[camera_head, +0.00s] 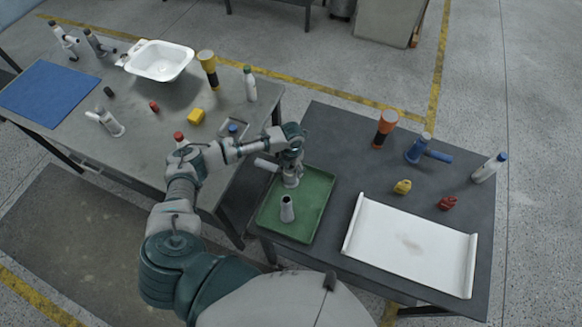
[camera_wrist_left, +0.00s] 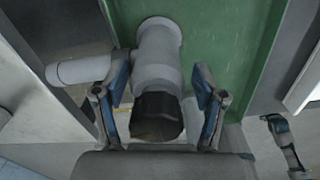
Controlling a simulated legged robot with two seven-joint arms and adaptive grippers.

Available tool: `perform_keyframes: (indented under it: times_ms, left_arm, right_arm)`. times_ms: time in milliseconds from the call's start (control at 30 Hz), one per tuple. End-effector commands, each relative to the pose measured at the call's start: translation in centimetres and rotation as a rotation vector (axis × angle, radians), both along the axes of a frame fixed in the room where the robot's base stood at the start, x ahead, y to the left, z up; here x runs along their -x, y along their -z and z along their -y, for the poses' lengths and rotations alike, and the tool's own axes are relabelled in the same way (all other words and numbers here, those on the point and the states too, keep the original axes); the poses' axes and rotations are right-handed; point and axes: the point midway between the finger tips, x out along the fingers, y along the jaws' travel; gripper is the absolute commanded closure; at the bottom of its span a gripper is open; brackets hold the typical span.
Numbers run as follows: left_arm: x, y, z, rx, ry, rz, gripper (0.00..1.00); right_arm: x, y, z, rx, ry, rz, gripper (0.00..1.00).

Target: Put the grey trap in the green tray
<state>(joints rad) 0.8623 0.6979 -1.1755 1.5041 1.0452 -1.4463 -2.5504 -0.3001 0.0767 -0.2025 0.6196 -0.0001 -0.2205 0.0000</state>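The grey trap (camera_head: 291,181), a pipe piece with a side branch pointing left, stands upright at the far-left part of the green tray (camera_head: 316,190). In the left wrist view its round foot is on the green surface and the trap (camera_wrist_left: 157,62) shows a dark upper end. My left gripper (camera_head: 291,158) is over it. In the wrist view the fingers of the left gripper (camera_wrist_left: 160,88) lie on both sides of the trap, with a gap visible on the right; I see no firm grip. My right gripper is not in view.
A grey tapered piece (camera_head: 287,209) stands nearer in the tray. To the right are a white tray (camera_head: 410,243), an orange-and-black object (camera_head: 386,127), a blue fitting (camera_head: 428,150), a bottle (camera_head: 489,168) and small yellow and red pieces. The left table (camera_head: 150,95) holds more parts.

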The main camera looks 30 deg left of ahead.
Motion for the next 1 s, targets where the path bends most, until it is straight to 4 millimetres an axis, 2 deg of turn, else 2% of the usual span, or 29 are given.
perform_keyframes:
  times_ms: [367,467,800,1000]
  left_arm:
    - [-0.1,-0.5,-0.2,0.002,-0.001,0.001,0.23]
    - [-0.1,-1.8,-0.1,0.002,-0.001,0.003,0.23]
    - [-0.1,-9.2,0.0,0.001,-0.001,0.004,0.23]
    - [-0.1,-11.7,0.0,0.002,-0.002,0.002,0.23]
  right_arm:
    - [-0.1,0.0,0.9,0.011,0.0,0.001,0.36]
    - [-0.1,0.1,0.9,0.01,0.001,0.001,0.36]
    - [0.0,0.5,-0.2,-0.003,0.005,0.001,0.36]
    - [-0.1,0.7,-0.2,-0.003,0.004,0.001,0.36]
